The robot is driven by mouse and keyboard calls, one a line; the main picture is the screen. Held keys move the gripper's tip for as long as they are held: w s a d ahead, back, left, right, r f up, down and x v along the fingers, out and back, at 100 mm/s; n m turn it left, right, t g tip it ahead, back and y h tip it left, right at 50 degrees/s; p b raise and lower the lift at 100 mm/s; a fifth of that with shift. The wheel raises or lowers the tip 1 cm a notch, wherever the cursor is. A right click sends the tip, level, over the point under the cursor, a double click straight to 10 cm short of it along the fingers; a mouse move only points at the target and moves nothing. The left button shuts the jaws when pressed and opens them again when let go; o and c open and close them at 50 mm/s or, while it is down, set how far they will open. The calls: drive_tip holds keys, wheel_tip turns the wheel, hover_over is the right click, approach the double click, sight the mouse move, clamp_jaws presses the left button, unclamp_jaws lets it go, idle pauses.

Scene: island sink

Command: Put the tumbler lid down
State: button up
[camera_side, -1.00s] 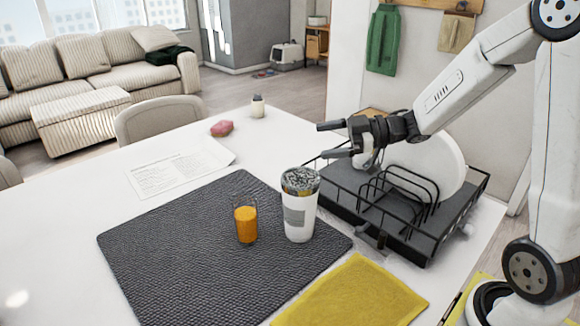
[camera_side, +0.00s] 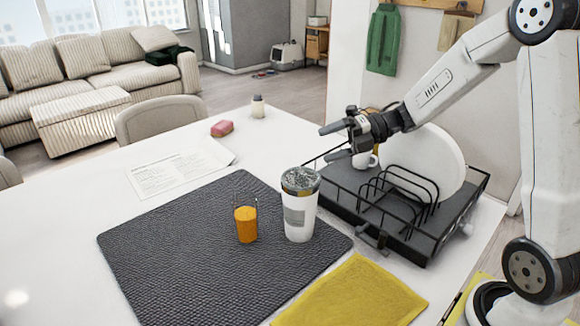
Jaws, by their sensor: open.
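The white tumbler (camera_side: 299,222) with a grey label stands upright on the dark textured mat (camera_side: 170,275). A clear or greyish lid (camera_side: 300,178) appears to sit on its top; I cannot tell how firmly it is seated. My gripper (camera_side: 326,142) is open and empty. It is above the left back part of the black dish rack, up and to the right of the tumbler in the picture, apart from it. Its fingers point left.
A glass of orange drink (camera_side: 246,224) stands left of the tumbler. The dish rack (camera_side: 400,225) holds a white plate (camera_side: 430,165) and a white mug (camera_side: 364,160). A yellow cloth (camera_side: 352,292) lies in front. A pink sponge (camera_side: 222,128), a small jar (camera_side: 258,106) and paper (camera_side: 180,170) lie behind.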

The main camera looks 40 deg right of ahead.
sight(303, 170)
drive_tip(key=n+g, duration=0.1)
drive_tip(key=n, duration=0.5)
drive_tip(key=d+f+n+g, duration=0.1)
drive_tip(key=n, duration=0.5)
drive_tip(key=d+f+n+g, duration=0.1)
drive_tip(key=n, duration=0.4)
drive_tip(key=shift+d+n, duration=0.15)
drive_tip(key=shift+n, duration=0.25)
drive_tip(key=shift+f, duration=0.1)
drive_tip(key=shift+x, duration=1.3)
drive_tip(key=shift+x, duration=2.55)
